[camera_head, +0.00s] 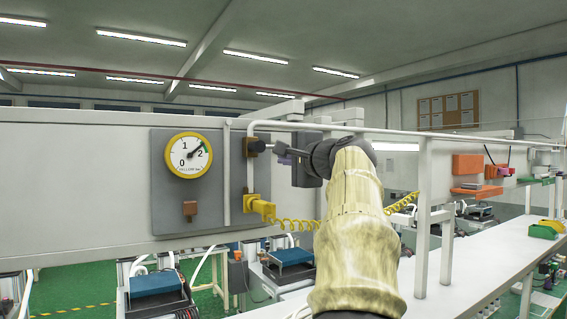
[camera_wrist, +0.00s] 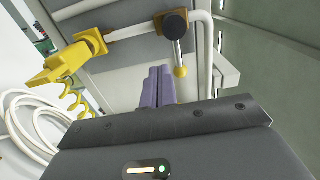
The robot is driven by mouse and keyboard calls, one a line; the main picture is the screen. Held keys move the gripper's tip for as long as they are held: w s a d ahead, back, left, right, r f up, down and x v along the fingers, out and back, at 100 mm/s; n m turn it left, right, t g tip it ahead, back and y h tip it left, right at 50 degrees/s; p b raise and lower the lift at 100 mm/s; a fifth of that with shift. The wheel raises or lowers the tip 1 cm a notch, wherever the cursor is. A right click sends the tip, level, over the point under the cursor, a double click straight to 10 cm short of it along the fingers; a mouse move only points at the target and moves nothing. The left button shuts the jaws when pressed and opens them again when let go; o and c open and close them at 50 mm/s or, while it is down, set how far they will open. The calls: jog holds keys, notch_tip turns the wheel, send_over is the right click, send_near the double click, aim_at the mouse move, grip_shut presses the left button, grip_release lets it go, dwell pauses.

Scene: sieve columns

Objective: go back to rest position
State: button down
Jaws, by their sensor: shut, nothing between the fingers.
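My gripper (camera_head: 281,154) is raised in front of the grey panel (camera_head: 165,220), its purple fingertips pointing left in the head view. In the wrist view the two purple fingers (camera_wrist: 160,84) lie together, with nothing between them. A black knob (camera_head: 256,145) sits on a white pipe just left of the fingertips. In the wrist view the black knob (camera_wrist: 175,24) carries a metal rod with a yellow ball end (camera_wrist: 180,72), just beyond the fingers. I cannot tell whether they touch. My sleeved arm hides part of the bench behind it.
A round yellow-rimmed gauge (camera_head: 189,155) is on the panel, its needle near 2. A yellow fitting (camera_head: 262,208) with a coiled yellow hose (camera_head: 295,224) hangs below the knob. A white post (camera_head: 423,220) stands right of my arm. A long white bench (camera_head: 480,255) runs right.

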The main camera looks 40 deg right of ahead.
jog(key=shift+s+a, duration=0.15)
jog(key=shift+s, duration=0.35)
dwell(0.4)
